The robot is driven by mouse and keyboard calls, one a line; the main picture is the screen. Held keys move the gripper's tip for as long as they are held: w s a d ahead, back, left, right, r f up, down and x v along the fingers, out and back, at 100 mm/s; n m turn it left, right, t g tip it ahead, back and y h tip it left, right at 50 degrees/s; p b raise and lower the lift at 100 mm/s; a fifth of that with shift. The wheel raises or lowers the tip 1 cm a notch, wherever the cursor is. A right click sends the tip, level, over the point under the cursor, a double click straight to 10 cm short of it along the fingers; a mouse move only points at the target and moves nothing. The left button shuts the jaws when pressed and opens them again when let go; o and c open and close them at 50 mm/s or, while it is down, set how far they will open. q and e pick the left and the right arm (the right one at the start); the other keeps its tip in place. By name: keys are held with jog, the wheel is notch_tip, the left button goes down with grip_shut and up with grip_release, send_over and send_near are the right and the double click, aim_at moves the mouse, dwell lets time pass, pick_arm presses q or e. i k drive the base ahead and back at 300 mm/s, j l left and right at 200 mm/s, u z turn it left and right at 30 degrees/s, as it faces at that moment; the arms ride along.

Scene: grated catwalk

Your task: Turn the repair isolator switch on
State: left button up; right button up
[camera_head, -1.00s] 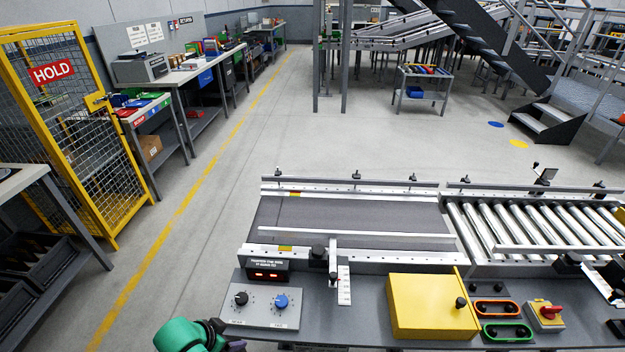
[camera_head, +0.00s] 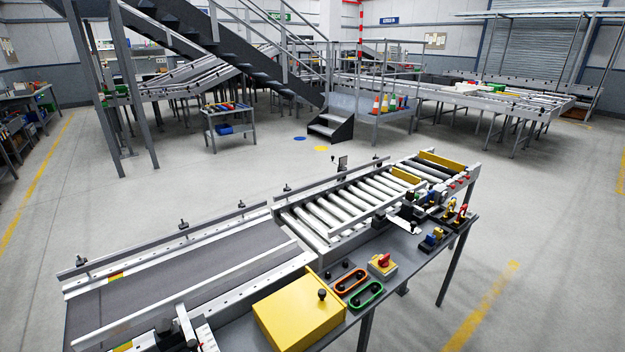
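A red rotary knob on a small yellow and grey switch box (camera_head: 382,264) sits on the front shelf of the conveyor bench, right of the yellow cover box. It looks like an isolator switch, but I cannot read a label or tell its on or off position. Neither of my grippers shows in the head view.
A yellow box (camera_head: 298,310) with a black knob stands left of the switch. Orange (camera_head: 350,282) and green (camera_head: 365,296) oval frames lie between them. Small coloured devices (camera_head: 434,238) stand further right. Rollers (camera_head: 345,208) run behind. Floor right of the bench is clear.

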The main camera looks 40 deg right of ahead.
aim_at(383, 260)
jog(key=z, duration=1.9)
jog(key=u, duration=0.4)
jog(key=i+l+u, duration=0.1)
jog(key=u, duration=0.3)
jog(key=i+l+u, duration=0.1)
jog(key=l+u, duration=0.5)
jog(key=u, duration=0.15)
jog(key=l+u, duration=0.35)
jog(key=i, duration=0.05)
